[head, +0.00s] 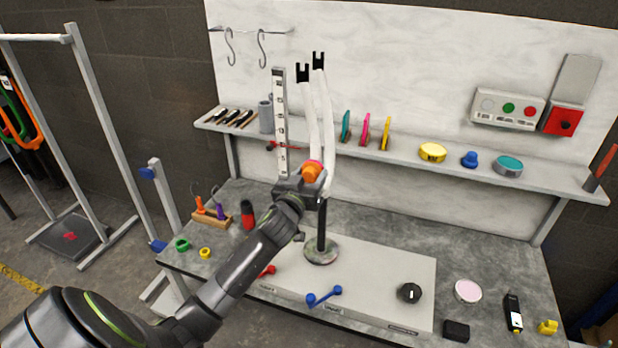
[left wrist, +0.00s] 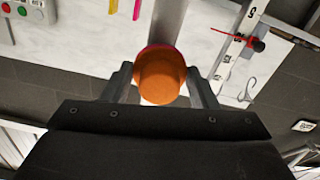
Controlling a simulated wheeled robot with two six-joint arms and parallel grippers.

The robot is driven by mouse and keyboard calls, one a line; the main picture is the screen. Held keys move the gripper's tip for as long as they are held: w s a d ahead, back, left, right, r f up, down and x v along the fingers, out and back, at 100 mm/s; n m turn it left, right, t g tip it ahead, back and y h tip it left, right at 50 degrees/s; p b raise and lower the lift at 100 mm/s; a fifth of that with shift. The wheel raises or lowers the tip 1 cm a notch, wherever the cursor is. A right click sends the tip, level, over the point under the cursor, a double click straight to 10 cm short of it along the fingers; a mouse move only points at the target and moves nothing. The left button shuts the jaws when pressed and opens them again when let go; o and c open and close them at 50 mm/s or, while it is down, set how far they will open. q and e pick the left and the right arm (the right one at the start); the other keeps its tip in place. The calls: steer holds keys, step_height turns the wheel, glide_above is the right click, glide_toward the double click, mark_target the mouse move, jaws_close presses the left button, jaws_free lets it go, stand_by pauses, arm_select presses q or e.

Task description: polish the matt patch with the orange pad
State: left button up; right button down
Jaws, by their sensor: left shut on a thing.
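My left gripper (head: 298,186) is shut on the orange pad (head: 312,170). In the left wrist view the round orange pad (left wrist: 160,78) sits between the two fingers, with a thin pink rim at its far side. A white fork (head: 328,120) with two upright legs and black tips stands on a black post with a round base (head: 321,251). The pad is at the lower part of the fork's legs; I cannot tell whether it touches. No matt patch can be made out. My right gripper is in neither view.
A marked upright scale (head: 281,125) stands just left of the fork. The shelf (head: 400,156) behind carries coloured cards, a yellow tin (head: 432,152) and a blue knob (head: 469,159). A black dial (head: 409,292) and a pink disc (head: 467,291) are at the bench's right.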

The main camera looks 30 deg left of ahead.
mark_target(315, 157)
arm_select(q)
steer(key=shift+r+p, duration=1.3)
steer(key=shift+r, duration=0.55)
steer(key=shift+f, duration=0.1)
steer(key=shift+f+b, duration=2)
steer(key=shift+f, duration=0.05)
steer(key=shift+p+v, duration=0.4)
steer(key=shift+v, duration=0.4)
steer(key=shift+p+v, duration=0.35)
steer(key=shift+v, duration=1.7)
steer(key=shift+s, duration=0.1)
steer(key=shift+v, duration=1.4)
